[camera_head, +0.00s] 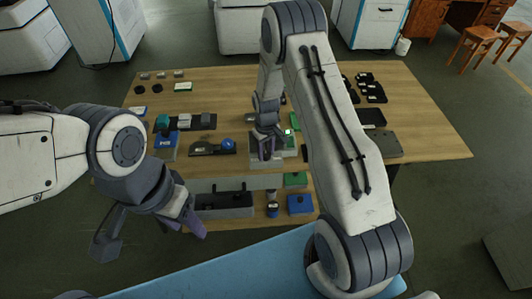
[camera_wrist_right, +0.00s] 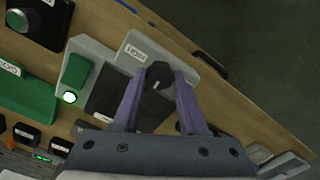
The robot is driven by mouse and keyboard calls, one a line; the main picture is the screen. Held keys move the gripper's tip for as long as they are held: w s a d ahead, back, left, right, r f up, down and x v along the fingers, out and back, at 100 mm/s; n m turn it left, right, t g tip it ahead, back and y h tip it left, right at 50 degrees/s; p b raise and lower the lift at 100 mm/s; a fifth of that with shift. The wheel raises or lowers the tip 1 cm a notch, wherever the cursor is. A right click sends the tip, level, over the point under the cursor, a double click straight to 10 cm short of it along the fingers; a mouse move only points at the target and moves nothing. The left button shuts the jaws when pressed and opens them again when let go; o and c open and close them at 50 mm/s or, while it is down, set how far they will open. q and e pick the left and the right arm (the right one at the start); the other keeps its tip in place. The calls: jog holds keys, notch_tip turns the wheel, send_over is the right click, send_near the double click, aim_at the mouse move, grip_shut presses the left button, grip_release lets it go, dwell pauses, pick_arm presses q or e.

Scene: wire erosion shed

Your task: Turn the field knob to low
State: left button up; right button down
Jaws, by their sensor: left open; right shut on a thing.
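In the right wrist view, a small black knob (camera_wrist_right: 158,76) with a white pointer mark sits between the purple fingertips of my right gripper (camera_wrist_right: 164,75), which is shut on it. The pointer mark faces the lower side of the picture. A white label (camera_wrist_right: 134,52) beside the knob seems to read HIGH. In the head view my right gripper (camera_head: 265,150) is down at the middle of the table, and the knob is hidden there. My left gripper (camera_head: 182,221) is open and empty near the table's front left edge, away from the knob.
A green switch (camera_wrist_right: 75,70) with a lit lamp (camera_wrist_right: 70,97) is close to the right gripper. A blue knob unit (camera_head: 228,145) and a dark tray (camera_head: 225,204) lie nearby on the wooden table (camera_head: 235,90). Several black parts (camera_head: 370,90) lie at the back right.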

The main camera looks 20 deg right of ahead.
aim_at(266, 154)
jog(key=shift+w+r+n, duration=0.1)
jog(key=shift+n, duration=1.1)
jog(key=c, duration=0.7)
grip_release()
notch_tip(266, 154, up, 10)
jog(key=shift+r+b, duration=0.25)
jog(key=shift+b, duration=0.85)
